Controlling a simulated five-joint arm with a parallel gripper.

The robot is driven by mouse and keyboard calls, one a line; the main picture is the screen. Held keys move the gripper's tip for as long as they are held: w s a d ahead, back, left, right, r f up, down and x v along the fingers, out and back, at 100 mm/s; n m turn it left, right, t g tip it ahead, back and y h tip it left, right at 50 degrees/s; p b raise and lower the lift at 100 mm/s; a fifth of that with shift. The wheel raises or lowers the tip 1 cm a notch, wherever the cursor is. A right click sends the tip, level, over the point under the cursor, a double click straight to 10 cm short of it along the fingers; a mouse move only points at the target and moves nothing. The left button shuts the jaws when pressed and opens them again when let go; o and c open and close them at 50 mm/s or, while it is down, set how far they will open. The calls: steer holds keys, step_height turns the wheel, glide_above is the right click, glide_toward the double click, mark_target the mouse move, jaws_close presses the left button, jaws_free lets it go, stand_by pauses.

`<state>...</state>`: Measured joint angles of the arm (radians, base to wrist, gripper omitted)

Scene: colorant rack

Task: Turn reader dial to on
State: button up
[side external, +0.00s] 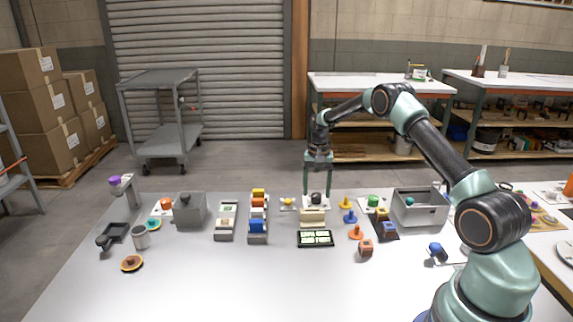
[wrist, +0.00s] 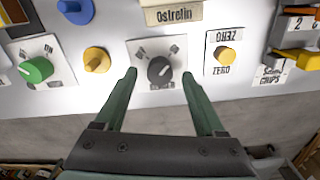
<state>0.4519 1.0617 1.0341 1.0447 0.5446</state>
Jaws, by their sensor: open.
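The reader dial is a dark round knob (wrist: 160,70) with a pointer, on a white plate (wrist: 140,48) with small dark markings. In the side external view the dark knob (side external: 316,197) stands behind the reader, which has a lit text screen (side external: 315,239). My gripper (wrist: 160,75) is open, with one green finger on each side of the dial. In the side external view my gripper (side external: 317,190) points down over the dial. Both fingers appear apart from the knob in the wrist view. The marking that the pointer faces is too small to read.
A yellow zero knob (wrist: 225,55) sits to the right of the dial in the wrist view. An orange-yellow peg (wrist: 96,60), a green knob (wrist: 36,70) and a blue peg (wrist: 76,10) are to the left. The table's front area (side external: 200,285) is clear.

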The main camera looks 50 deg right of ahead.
mark_target(316, 195)
step_height(316, 195, up, 11)
steer(key=shift+f, duration=0.2)
stand_by(0.3)
steer(key=s+a+r+n+t, duration=0.2)
steer(key=s+a+r+n, duration=0.15)
steer(key=a+r, duration=0.35)
steer(key=s+a+r+n+t, duration=0.1)
steer(key=s+a+r+n, duration=0.1)
steer(key=s+a+r, duration=0.4)
steer(key=s+a+f+n+t, duration=0.1)
steer(key=s+a+n+t, duration=0.1)
steer(key=s+a+n, duration=0.4)
steer(key=s+a, duration=0.5)
steer(key=shift+s+t, duration=0.25)
steer(key=shift+t, duration=0.05)
